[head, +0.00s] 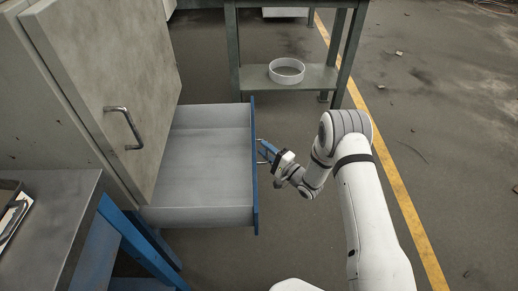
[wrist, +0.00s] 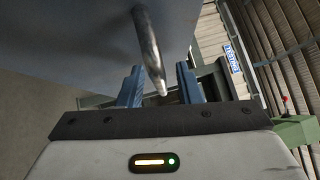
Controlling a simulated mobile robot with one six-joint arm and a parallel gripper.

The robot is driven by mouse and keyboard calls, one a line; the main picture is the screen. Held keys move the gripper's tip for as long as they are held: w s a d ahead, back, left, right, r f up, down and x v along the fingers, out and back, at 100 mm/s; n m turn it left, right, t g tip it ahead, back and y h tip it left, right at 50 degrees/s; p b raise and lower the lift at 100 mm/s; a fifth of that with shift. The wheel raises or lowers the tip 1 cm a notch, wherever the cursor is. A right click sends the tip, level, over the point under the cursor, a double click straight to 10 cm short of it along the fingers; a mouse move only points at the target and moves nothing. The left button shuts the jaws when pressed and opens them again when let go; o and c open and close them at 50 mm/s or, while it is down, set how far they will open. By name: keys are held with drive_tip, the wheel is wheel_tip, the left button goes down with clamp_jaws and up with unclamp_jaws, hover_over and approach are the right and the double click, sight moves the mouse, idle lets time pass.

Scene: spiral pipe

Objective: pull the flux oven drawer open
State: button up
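The flux oven drawer (head: 215,150) is a grey tray with a blue front panel (head: 255,205). It stands pulled well out of the grey cabinet, and its inside looks empty. My gripper (head: 264,151) is at the outer side of the blue front, by the drawer's handle. In the wrist view the metal handle bar (wrist: 149,45) reaches down between the two blue fingers of my gripper (wrist: 159,88). The fingers are apart, with gaps showing beside the bar. The handle is mostly hidden by the fingers in the head view.
A cabinet door (head: 110,85) with a metal handle is above the drawer. A grey bench (head: 50,215) is at the lower left. A table with a lower shelf (head: 330,78) holding a white ring (head: 287,71) stands behind. The floor at the right is open.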

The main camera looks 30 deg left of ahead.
drive_tip(key=p+v, duration=0.1)
drive_tip(key=v, duration=0.6)
drive_tip(key=shift+d, duration=0.4)
drive_tip(key=shift+s, duration=0.15)
